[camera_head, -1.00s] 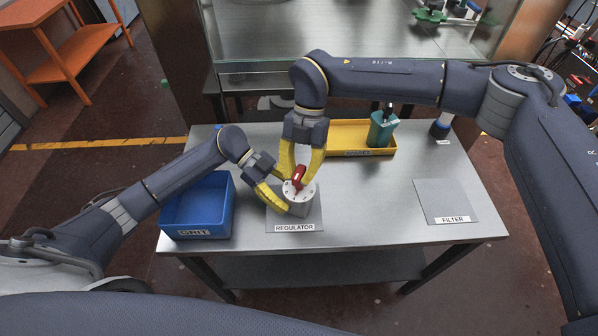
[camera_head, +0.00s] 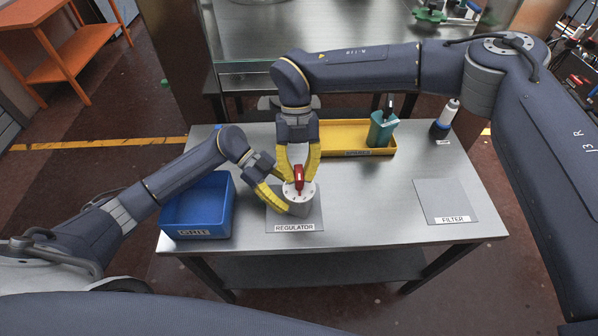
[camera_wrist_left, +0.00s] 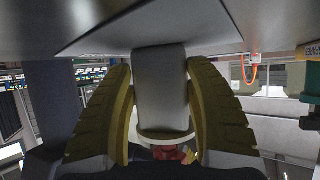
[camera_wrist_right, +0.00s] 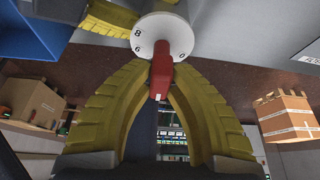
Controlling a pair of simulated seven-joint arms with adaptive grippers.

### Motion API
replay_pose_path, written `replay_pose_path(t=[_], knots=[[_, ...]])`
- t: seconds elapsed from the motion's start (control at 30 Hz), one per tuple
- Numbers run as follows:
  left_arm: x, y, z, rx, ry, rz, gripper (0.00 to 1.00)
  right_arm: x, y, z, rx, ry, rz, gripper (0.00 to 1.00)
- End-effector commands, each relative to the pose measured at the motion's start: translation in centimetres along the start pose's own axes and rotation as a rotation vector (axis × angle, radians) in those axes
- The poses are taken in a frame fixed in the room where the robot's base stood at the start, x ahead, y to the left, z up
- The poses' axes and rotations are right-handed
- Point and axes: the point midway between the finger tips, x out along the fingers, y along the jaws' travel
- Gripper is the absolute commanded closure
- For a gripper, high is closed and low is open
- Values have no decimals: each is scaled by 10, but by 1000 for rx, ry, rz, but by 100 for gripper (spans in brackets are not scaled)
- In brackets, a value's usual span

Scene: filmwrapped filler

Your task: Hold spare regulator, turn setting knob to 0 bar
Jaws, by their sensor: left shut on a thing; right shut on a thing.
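The regulator (camera_head: 300,206) is a grey cylinder with a white dial face on top. It stands upright on the grey mat labelled REGULATOR (camera_head: 312,222). Its red setting knob (camera_head: 298,178) is a bar across the dial. My left gripper (camera_head: 287,206) is shut on the cylinder body from the left; the body (camera_wrist_left: 160,85) shows between its fingers in the left wrist view. My right gripper (camera_head: 298,172) is shut on the red knob from above and behind. In the right wrist view the knob (camera_wrist_right: 161,75) covers part of the dial (camera_wrist_right: 160,33), whose small printed digits are partly readable.
A blue bin labelled GRIT (camera_head: 198,232) stands left of the regulator. A yellow tray (camera_head: 345,135) holding a green item (camera_head: 381,130) lies behind. A dark bottle with a white top (camera_head: 444,120) stands at the back right. The mat labelled FILTER (camera_head: 445,198) is empty.

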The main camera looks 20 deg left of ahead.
Motion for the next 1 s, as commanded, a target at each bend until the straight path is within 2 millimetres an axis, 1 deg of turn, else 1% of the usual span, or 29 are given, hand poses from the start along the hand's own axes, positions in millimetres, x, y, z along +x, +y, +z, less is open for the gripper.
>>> replay_pose_path(t=[0.7,1.0], knots=[[1,0,0,1,0,0,86,0,0,0,-630,-1,-264,100],[1,0,0,1,0,0,86,0,0,0,-855,-1,-358,100]])
